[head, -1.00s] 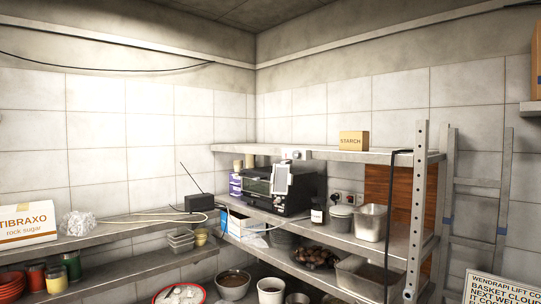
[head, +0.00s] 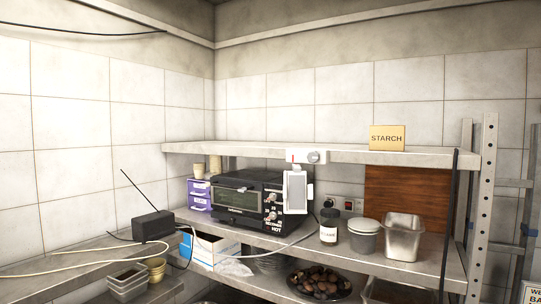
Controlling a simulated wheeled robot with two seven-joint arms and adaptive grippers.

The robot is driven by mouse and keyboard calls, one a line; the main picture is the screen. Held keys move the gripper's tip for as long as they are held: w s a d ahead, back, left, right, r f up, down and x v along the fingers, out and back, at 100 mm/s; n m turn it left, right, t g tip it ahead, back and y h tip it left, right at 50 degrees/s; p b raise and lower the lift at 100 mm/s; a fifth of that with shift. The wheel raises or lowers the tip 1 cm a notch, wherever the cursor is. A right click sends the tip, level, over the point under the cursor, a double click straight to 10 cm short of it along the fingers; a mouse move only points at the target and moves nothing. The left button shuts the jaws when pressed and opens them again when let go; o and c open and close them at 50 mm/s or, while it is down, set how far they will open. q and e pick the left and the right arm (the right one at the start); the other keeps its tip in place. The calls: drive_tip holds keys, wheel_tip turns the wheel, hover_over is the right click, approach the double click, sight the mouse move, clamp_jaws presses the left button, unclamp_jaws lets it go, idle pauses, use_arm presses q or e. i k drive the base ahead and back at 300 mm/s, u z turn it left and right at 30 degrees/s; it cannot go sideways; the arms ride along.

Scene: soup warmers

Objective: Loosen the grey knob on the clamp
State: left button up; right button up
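A white clamp (head: 298,156) sits on the front edge of the upper metal shelf, with a round grey knob (head: 314,157) on its right side. A small red mark shows on the clamp's left part. A white-framed panel with a grey face (head: 295,192) hangs just below the clamp, in front of the black oven. Neither of my grippers is in the head view.
The black oven (head: 238,197) stands on the middle shelf (head: 350,250). A STARCH box (head: 388,138) is on the upper shelf (head: 350,153), right of the clamp. A dark jar (head: 329,228), a lidded tub (head: 364,236) and a metal container (head: 403,238) stand at right. A black cable (head: 449,220) hangs near the upright.

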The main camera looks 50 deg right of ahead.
sight(313, 157)
drive_tip(key=i, duration=1.3)
drive_tip(key=z, duration=3.3)
